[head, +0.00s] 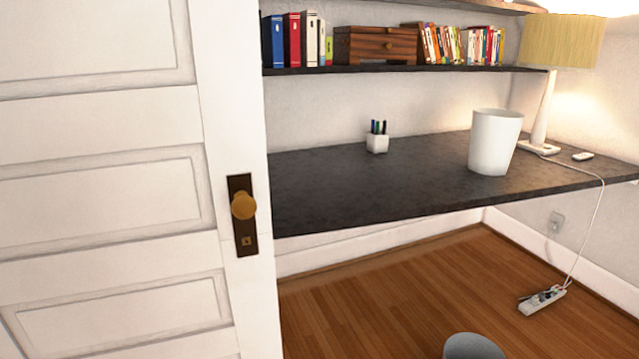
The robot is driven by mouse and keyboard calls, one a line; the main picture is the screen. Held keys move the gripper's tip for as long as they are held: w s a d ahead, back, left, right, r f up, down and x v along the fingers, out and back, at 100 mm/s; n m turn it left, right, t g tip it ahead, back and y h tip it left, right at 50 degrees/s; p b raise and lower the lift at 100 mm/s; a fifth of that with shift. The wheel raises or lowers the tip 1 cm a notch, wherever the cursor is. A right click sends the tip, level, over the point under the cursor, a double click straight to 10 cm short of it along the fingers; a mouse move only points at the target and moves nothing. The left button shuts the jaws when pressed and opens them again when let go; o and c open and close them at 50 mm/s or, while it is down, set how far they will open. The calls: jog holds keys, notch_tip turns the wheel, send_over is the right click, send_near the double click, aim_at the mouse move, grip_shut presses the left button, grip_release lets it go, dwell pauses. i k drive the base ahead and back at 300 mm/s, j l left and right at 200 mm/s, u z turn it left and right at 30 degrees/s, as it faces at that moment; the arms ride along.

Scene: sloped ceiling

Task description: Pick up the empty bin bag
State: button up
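No bin bag can be made out as a separate thing in the head view. A white, tapered, bin-shaped container (494,143) stands upright on the dark desk, towards its right end. Its inside is mostly hidden from this angle, so I cannot tell whether it holds a bag or is one. My gripper is not in view.
A white panelled door (110,215) with a brass knob fills the left side. The dark desk (410,190) also holds a pen cup (377,139) and a lamp (559,42). The lamp's cord runs down to a power strip (541,300) on the wooden floor.

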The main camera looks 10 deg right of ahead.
aim_at(495, 133)
jog(key=i+l, duration=0.1)
jog(key=l, duration=0.4)
jog(key=i+l, duration=0.1)
jog(key=l, duration=0.4)
jog(key=i+l+u, duration=0.1)
jog(key=l+u, duration=0.3)
jog(key=l, duration=1.15)
jog(key=l+u, duration=0.4)
jog(key=l, duration=1.2)
jog(key=l+u, duration=0.3)
jog(key=l, duration=0.7)
jog(key=l+u, duration=0.3)
jog(key=l, duration=0.7)
jog(key=i+l, duration=0.15)
jog(key=l, duration=0.2)
jog(key=i+l+u, duration=0.1)
jog(key=l, duration=0.25)
jog(key=i+l, duration=0.1)
jog(key=l, duration=0.25)
jog(key=i+l+u, duration=0.1)
jog(key=l, duration=0.3)
jog(key=i+l, duration=0.15)
jog(key=l, duration=0.2)
jog(key=u, duration=0.05)
